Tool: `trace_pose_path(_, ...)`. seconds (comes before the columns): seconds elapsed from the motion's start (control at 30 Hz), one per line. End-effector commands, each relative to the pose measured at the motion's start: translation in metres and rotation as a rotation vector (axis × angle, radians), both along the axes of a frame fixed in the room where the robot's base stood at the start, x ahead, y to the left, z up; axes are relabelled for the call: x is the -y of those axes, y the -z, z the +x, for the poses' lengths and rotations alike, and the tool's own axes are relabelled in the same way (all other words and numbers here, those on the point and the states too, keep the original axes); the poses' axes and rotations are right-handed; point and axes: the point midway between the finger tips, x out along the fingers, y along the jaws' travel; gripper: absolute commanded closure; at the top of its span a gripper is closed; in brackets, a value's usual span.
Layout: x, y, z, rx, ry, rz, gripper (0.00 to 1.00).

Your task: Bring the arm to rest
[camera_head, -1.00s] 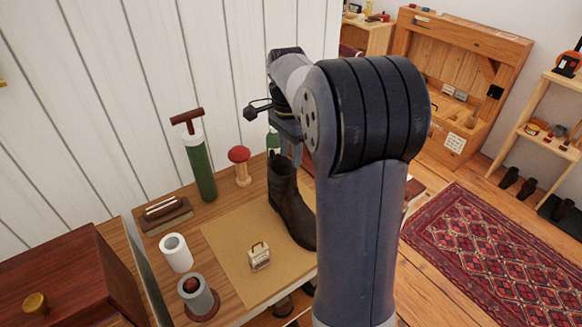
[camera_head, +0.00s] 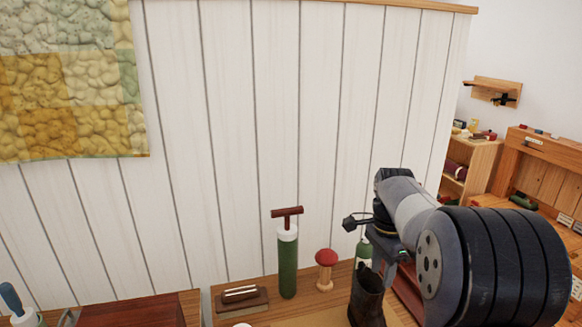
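My arm is folded at the right of the head view, with its large dark elbow joint nearest the camera. My gripper (camera_head: 388,246) is above the dark boot (camera_head: 367,298) on the wooden table. The arm's own links hide much of it, and its fingers are too small and overlapped to tell open from shut. The boot stands upright, cut off by the lower picture edge. I cannot tell whether the gripper touches it.
A green pump (camera_head: 288,262), a red-topped mushroom (camera_head: 326,268), a brush (camera_head: 240,299) and a green bottle (camera_head: 364,252) stand on the table (camera_head: 340,300). The panelled wall (camera_head: 270,130) rises close behind. Shelves (camera_head: 478,158) are at the far right.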

Motion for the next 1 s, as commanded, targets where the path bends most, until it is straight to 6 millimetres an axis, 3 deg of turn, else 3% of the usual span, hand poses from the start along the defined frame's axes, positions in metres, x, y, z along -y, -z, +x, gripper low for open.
trace_pose_path(0.4,0.001,0.084,-0.005,-0.004,0.0,0.0,0.62)
trace_pose_path(0.7,0.001,0.049,-0.004,0.001,0.0,-0.001,0.62)
trace_pose_path(1.0,0.001,0.045,-0.004,0.0,0.0,0.0,0.62)
